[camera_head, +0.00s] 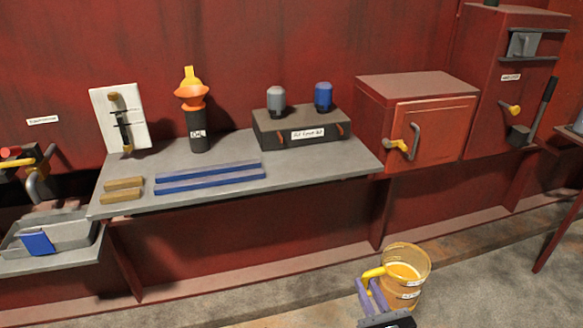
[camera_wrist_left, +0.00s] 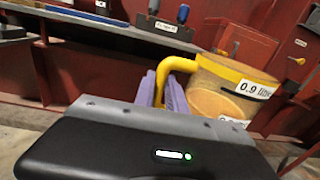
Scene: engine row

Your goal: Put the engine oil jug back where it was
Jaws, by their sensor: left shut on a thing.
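The engine oil jug (camera_head: 408,275) is a see-through amber jug with a yellow rim and handle and white labels. It is held in front of the bench, at the bottom of the head view, and looks upright there. My left gripper (camera_head: 374,296) is shut on its yellow handle. In the left wrist view the jug (camera_wrist_left: 232,85) shows at the right, tilted in the picture, with a label reading 0.9, and the purple fingers of my left gripper (camera_wrist_left: 168,90) are at the handle. My right gripper is not in view.
A grey bench (camera_head: 290,167) holds a black oil bottle with an orange funnel (camera_head: 197,120), blue bars (camera_head: 210,177), tan blocks (camera_head: 122,190) and a dark case (camera_head: 295,128). A red cabinet (camera_head: 425,120) stands right of it. The bench's front middle right is bare.

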